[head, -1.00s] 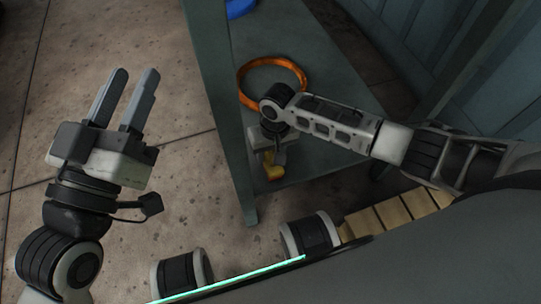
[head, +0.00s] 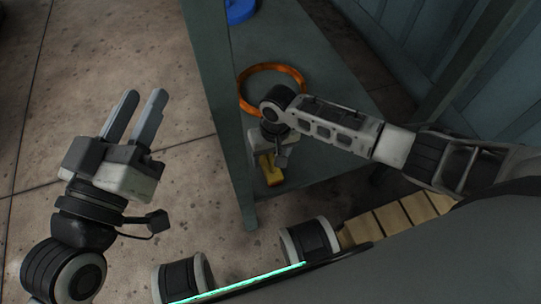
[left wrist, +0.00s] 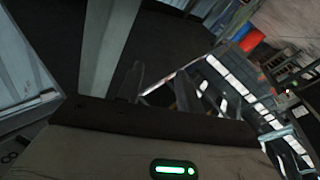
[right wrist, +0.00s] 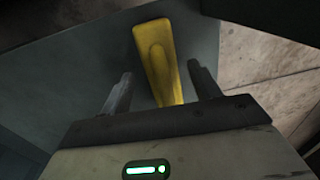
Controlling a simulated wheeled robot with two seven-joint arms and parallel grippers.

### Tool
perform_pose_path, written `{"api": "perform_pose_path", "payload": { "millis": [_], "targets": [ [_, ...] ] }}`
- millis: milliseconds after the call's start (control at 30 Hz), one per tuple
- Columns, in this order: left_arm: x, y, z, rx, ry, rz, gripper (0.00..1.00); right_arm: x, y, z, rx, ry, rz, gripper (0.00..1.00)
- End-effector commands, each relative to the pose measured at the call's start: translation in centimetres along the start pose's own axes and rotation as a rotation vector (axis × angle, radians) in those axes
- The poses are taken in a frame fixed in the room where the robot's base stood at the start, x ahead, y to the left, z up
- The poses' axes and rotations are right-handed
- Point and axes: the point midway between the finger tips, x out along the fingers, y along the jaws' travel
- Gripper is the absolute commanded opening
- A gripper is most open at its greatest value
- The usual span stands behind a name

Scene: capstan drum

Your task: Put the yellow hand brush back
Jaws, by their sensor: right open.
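The yellow hand brush (head: 270,172) is low on the grey-green shelf surface (head: 310,165) in the head view, partly hidden by my right gripper (head: 277,158). In the right wrist view, the brush's yellow handle (right wrist: 159,62) points away between the two spread fingers of my right gripper (right wrist: 163,80). There is a gap on each side of the handle, so the gripper is open around or just behind it; depth is hard to judge. My left gripper (head: 145,96) is open and empty, held over the floor to the left of the shelf.
An orange ring (head: 272,70) lies on the shelf behind my right wrist. A blue object (head: 240,10) is at the back. The concrete floor (head: 60,120) on the left is clear.

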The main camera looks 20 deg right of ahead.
Motion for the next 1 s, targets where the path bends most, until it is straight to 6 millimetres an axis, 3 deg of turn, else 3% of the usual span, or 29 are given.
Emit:
{"api": "perform_pose_path", "payload": {
  "millis": [33, 200, 400, 600, 1000],
  "targets": [
    [-0.3, 0.2, 0.3, -0.061, -0.054, -0.017, 0.36, -1.6, 0.0, 0.0, 0.000, 0.001, 0.000, 0.62],
    [-1.9, 0.8, 2.9, -0.221, -0.231, -0.065, 0.36, -5.5, -0.1, 0.0, -0.001, 0.001, -0.001, 0.62],
    [-2.0, 0.1, 3.4, -0.121, -0.280, -0.097, 0.36, -8.9, -0.1, 0.0, -0.001, 0.001, -0.001, 0.62],
    [-2.2, -0.2, 3.8, -0.083, -0.305, -0.112, 0.36, -10.4, -0.1, 0.0, 0.000, 0.000, -0.001, 0.62],
    [-2.2, -0.3, 3.9, -0.077, -0.306, -0.113, 0.36, -10.4, 0.0, 0.0, 0.000, -0.001, -0.001, 0.62]
  ]
}}
